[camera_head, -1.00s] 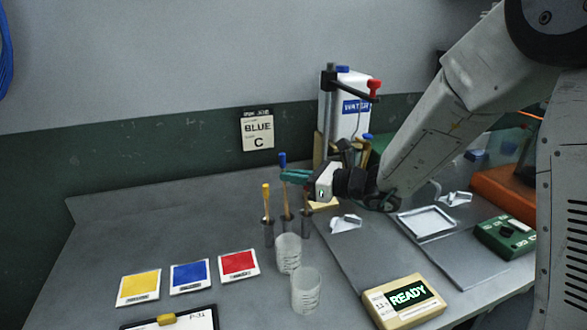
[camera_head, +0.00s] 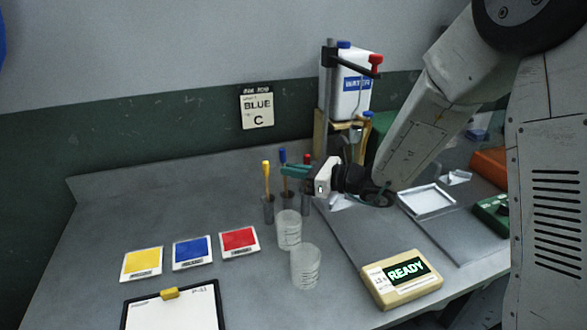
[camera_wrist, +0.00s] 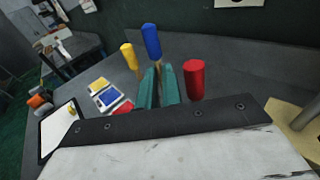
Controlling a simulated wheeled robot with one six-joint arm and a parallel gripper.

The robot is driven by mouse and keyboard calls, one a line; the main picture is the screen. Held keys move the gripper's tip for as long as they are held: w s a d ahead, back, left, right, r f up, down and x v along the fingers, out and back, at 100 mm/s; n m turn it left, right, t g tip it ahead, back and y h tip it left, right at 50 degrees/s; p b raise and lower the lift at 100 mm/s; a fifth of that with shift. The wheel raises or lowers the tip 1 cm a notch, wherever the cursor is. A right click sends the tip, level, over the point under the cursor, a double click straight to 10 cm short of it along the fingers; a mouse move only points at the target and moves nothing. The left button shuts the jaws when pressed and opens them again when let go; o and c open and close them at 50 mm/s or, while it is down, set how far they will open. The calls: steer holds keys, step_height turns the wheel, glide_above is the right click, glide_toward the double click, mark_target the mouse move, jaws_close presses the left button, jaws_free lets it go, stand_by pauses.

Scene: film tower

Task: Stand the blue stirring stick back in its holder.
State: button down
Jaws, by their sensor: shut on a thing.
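The blue stirring stick (camera_head: 283,157) stands upright in the middle dark holder (camera_head: 287,199) of a row of three, its lower end inside. My gripper (camera_head: 285,170) has its green fingers shut on the stick just below the blue top. In the wrist view the blue top (camera_wrist: 151,41) rises beyond the fingertips (camera_wrist: 158,72), and the fingers hide part of the shaft. The yellow-topped stick (camera_head: 266,172) stands in the left holder (camera_head: 268,211). The red-topped stick (camera_head: 307,159) stands at the right, partly behind my gripper, and shows in the wrist view (camera_wrist: 195,80).
Two clear beakers (camera_head: 289,230) (camera_head: 306,267) stand in front of the holders. Yellow, blue and red cards (camera_head: 192,252) and a clipboard (camera_head: 172,308) lie at front left. A READY scale (camera_head: 403,280) sits at front right. A water tank (camera_head: 350,85) stands behind.

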steer(key=c, duration=1.5)
jaws_free()
steer(key=v, duration=0.8)
